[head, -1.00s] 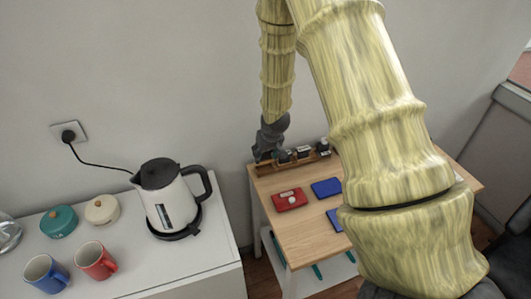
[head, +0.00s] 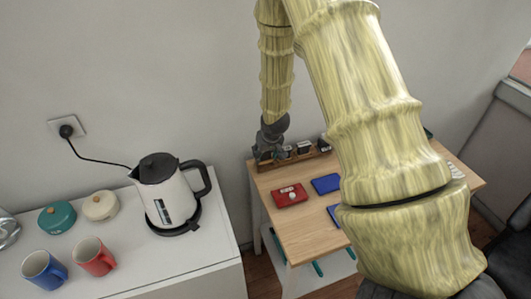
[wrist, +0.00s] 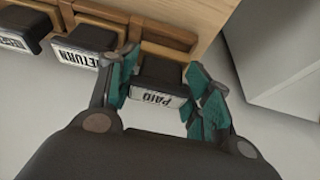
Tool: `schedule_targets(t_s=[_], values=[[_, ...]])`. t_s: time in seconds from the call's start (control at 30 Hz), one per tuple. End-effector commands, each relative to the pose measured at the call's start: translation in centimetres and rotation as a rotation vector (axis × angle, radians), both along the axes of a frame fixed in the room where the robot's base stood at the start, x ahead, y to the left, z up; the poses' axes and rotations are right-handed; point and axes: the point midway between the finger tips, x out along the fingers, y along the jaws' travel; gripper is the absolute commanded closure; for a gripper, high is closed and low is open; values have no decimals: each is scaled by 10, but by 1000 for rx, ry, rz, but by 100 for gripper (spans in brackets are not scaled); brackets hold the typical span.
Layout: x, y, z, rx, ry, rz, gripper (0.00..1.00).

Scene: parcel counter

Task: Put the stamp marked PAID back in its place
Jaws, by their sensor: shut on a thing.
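The PAID stamp (wrist: 161,74) is dark with a white label and sits between the teal finger pads of my gripper (wrist: 160,92) in the wrist view. My gripper is shut on it. The stamp is at the end of the wooden rack (wrist: 179,50), beside the RETURN stamp (wrist: 86,42). I cannot tell whether it rests in the slot or is held just above it. In the head view my gripper (head: 264,152) is at the left end of the rack (head: 267,166), and the PAID stamp cannot be made out there.
A red pad (head: 290,194) and a blue pad (head: 326,183) lie on the wooden table (head: 290,225) in front of the rack. A white counter at left holds a kettle (head: 165,200) and mugs. The wall stands close behind the rack.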

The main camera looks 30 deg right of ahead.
Motion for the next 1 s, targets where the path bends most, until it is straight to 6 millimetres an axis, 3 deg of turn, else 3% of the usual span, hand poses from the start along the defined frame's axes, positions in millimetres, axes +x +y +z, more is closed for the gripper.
schedule_targets(t_s=[1.0], values=[[0, 0, -18, 0, -1, 0, 100]])
